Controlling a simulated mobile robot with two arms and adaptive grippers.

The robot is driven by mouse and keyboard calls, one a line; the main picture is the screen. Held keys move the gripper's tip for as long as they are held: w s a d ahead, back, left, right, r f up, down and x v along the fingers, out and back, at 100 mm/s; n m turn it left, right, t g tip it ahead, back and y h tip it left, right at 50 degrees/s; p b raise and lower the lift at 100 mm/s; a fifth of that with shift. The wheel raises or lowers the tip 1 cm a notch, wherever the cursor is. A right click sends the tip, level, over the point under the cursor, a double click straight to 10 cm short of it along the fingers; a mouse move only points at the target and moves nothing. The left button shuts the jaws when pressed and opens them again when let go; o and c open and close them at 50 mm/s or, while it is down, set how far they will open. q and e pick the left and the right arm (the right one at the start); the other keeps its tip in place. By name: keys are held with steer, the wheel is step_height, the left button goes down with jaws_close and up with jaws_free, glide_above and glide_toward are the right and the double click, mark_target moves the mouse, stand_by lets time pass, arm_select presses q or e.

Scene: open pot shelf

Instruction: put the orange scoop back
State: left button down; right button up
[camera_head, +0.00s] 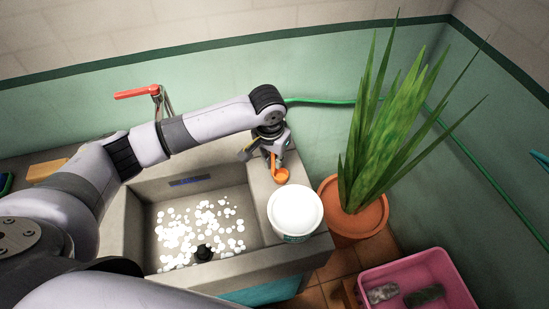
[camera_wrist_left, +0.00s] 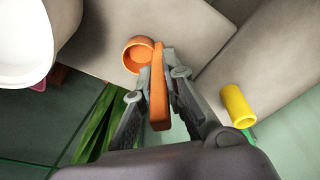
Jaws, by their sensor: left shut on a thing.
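The orange scoop (camera_head: 282,176) hangs below my left gripper (camera_head: 273,150), behind the white tub and over the sink's right ledge. In the left wrist view, my left gripper (camera_wrist_left: 156,92) is shut on the handle of the scoop (camera_wrist_left: 138,55). The scoop's round cup faces the camera. A white tub (camera_head: 295,212) stands on the ledge's front corner, and its pale round top also shows at the upper left of the left wrist view (camera_wrist_left: 28,40). My right gripper is not in view.
The stone sink (camera_head: 140,215) has white foam patches in its basin. A potted plant (camera_head: 356,222) with tall leaves stands right of the ledge. A pink crate (camera_head: 420,270) is on the floor at lower right. A yellow tube end (camera_wrist_left: 237,105) is beside the gripper.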

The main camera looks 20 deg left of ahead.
arm_select(q)
steer(key=c, duration=1.7)
jaws_free()
steer(key=shift+f, duration=0.1)
steer(key=shift+o, duration=0.2)
steer(key=shift+r, duration=0.45)
step_height(320, 180, up, 11)
steer(key=s+b, duration=0.1)
steer(key=shift+s+r, duration=0.2)
steer(key=shift+s, duration=0.05)
steer(key=shift+a+f, duration=0.1)
